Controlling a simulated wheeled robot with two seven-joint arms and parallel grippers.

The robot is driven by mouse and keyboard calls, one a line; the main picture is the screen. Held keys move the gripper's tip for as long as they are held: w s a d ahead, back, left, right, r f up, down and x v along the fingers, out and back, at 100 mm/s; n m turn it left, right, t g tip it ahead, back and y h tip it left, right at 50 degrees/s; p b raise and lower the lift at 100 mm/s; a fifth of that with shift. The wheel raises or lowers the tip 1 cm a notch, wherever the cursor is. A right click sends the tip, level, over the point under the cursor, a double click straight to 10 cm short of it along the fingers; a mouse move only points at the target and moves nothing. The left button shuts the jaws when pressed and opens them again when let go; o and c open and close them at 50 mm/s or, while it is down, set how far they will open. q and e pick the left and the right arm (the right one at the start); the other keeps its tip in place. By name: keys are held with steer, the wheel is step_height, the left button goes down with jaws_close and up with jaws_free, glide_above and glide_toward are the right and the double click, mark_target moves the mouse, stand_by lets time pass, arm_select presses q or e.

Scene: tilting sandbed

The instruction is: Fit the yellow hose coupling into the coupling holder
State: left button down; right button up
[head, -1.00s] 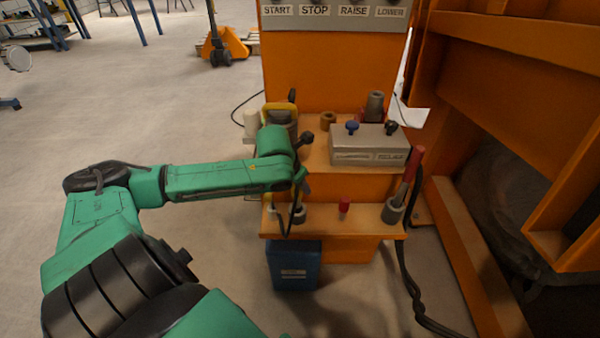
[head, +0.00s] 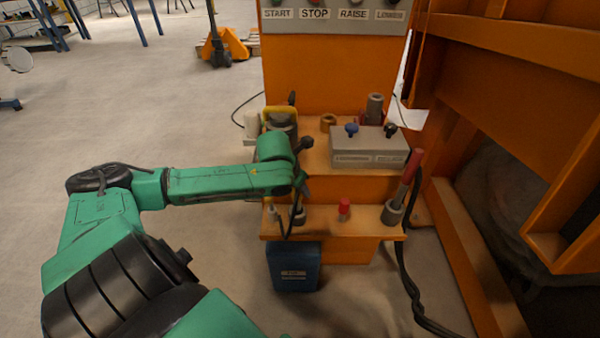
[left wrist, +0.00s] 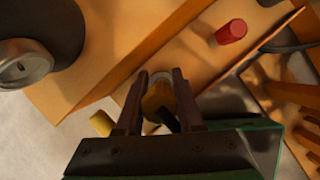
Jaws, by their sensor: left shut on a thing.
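My left gripper (left wrist: 158,100) is shut on the yellow coupling (left wrist: 156,97), which shows between its two dark fingers in the left wrist view. A grey ring, seemingly the coupling holder (head: 299,216), stands on the lower orange shelf in the head view. In the left wrist view a grey rim shows just beyond the coupling, close to the fingertips. I cannot tell whether the coupling is inside the holder or just above it. In the head view my left wrist hides most of the fingers and coupling. My right gripper is not in view.
A red cap (head: 344,208) stands on the lower shelf (head: 325,225), right of the gripper. A red-handled lever (head: 411,168) sits in a grey socket farther right. A grey box (head: 368,147) with knobs is on the upper shelf. A blue box (head: 294,268) is below.

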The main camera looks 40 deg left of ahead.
mark_target(294, 192)
arm_select(q)
steer(key=shift+f+b, duration=1.3)
steer(key=shift+f, duration=1.25)
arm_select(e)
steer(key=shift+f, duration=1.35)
arm_select(q)
steer(key=shift+c, duration=2.2)
jaws_free()
steer(key=p+v, duration=0.2)
steer(key=v, duration=0.2)
steer(key=shift+w+a, duration=0.1)
steer(key=shift+a, duration=0.05)
steer(key=p+v, duration=0.2)
steer(key=v, duration=0.1)
steer(key=shift+r+p, duration=0.3)
steer(key=shift+p, duration=0.1)
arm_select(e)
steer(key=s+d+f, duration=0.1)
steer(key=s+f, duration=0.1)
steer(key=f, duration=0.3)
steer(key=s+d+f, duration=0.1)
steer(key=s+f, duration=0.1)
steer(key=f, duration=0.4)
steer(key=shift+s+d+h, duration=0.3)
